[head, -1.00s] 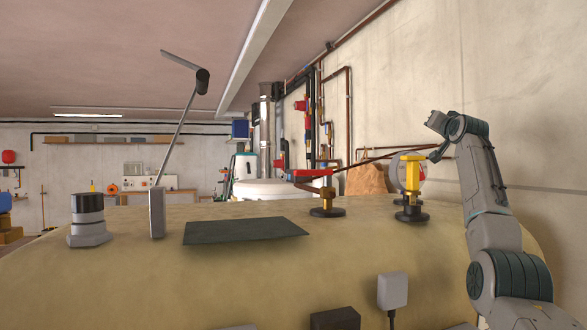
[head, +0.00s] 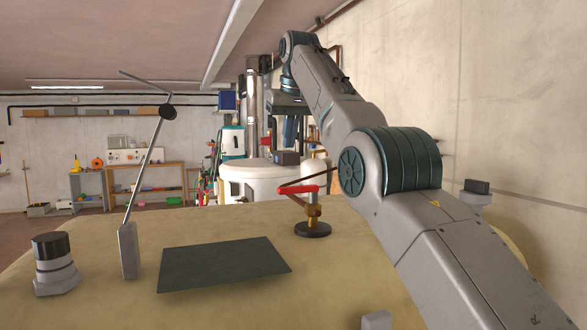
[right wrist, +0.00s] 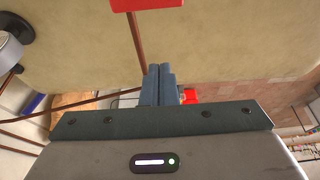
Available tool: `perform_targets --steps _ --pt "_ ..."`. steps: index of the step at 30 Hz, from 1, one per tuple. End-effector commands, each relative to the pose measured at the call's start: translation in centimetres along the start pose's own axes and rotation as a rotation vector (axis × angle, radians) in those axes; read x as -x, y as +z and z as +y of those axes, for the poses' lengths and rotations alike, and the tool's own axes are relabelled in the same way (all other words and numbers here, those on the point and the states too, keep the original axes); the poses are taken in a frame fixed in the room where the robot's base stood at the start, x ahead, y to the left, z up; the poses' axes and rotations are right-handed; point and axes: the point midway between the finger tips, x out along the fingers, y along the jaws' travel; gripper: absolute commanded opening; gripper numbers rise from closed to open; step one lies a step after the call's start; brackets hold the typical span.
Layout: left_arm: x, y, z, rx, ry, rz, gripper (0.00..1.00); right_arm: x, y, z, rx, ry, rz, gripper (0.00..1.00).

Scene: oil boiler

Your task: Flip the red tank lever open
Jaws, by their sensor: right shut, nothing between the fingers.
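The red lever (head: 298,190) sits on a brass valve with a round black foot (head: 312,229), on top of the tan tank (head: 215,215). It lies roughly level, with a thin brown pipe running right from it. In the right wrist view a red piece (right wrist: 145,4), likely this lever, shows at the top edge. My right gripper (head: 290,142) points down beyond the lever, apart from it; its blue-grey fingers (right wrist: 160,68) are together and empty. My left gripper is out of view.
A dark flat plate (head: 222,265), a grey post with a thin rod (head: 128,250) and a black-topped cap (head: 54,265) stand on the tank at left. A wall (head: 500,100) rises at right. My right arm covers much of the tank's right side.

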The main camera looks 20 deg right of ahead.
Motion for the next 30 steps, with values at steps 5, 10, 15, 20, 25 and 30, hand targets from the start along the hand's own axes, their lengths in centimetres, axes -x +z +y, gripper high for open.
perform_targets --steps 5,10,15,20,25,30 --pt "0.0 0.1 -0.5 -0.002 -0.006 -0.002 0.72 0.0 0.1 -0.1 0.002 0.001 -0.005 0.00" --pt "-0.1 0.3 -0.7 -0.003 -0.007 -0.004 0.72 -0.1 0.1 -0.1 0.002 0.001 -0.004 0.00" --pt "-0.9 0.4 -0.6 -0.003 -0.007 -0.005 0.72 -1.8 0.2 -0.1 0.001 0.000 -0.005 0.00" --pt "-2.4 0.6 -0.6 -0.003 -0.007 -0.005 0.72 -5.1 0.2 -0.1 0.001 0.000 -0.005 0.00" --pt "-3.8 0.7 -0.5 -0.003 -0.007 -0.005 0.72 -8.8 0.2 -0.1 0.001 0.000 -0.004 0.00" --pt "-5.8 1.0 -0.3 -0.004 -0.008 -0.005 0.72 -10.4 0.9 -0.1 0.001 0.001 0.003 0.00"
